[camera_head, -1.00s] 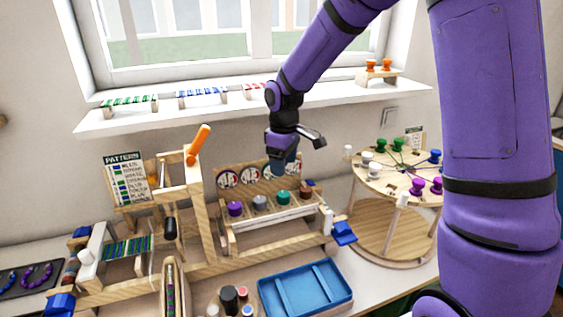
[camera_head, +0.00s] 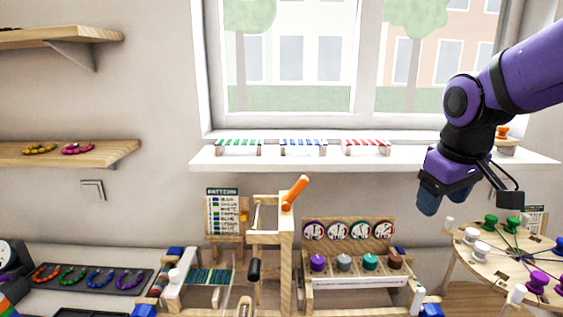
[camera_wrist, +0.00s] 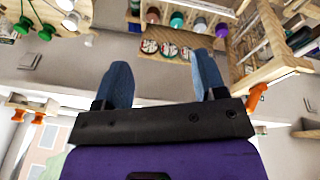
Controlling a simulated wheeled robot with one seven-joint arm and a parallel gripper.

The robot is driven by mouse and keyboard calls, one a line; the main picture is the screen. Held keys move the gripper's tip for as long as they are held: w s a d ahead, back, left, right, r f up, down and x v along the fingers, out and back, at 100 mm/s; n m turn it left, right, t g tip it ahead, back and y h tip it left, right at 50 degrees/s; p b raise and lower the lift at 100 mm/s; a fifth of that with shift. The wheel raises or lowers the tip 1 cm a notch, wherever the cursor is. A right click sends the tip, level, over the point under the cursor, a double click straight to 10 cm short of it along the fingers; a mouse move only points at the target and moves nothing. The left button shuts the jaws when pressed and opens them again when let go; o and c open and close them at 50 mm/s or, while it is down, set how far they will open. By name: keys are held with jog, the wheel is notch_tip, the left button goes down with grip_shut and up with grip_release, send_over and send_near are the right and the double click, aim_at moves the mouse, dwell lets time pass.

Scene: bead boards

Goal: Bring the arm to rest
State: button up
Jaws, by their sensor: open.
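My gripper (camera_head: 430,200) hangs from my purple arm at the right of the head view, in front of the window sill and above the workbench. In the wrist view its two blue fingers (camera_wrist: 160,85) stand apart with nothing between them. The gripper touches nothing that I can see. It is to the left of the round peg table and above and right of the rack with coloured knobs.
The round table (camera_head: 505,262) with coloured spools is at the right. A wooden rack with dials (camera_head: 349,230) and a frame with an orange handle (camera_head: 296,191) stand on the bench. The sill (camera_head: 300,160) holds small striped stands. Wall shelves (camera_head: 70,153) are at left.

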jog(key=s+d+r+m+t, duration=0.1)
jog(key=s+m, duration=0.1)
jog(key=s, duration=0.5)
jog(key=s+d+r+m+t, duration=0.1)
jog(key=s+r+m, duration=0.1)
jog(key=s, duration=0.5)
jog(key=shift+s+d+r+y, duration=0.15)
jog(key=shift+y, duration=0.15)
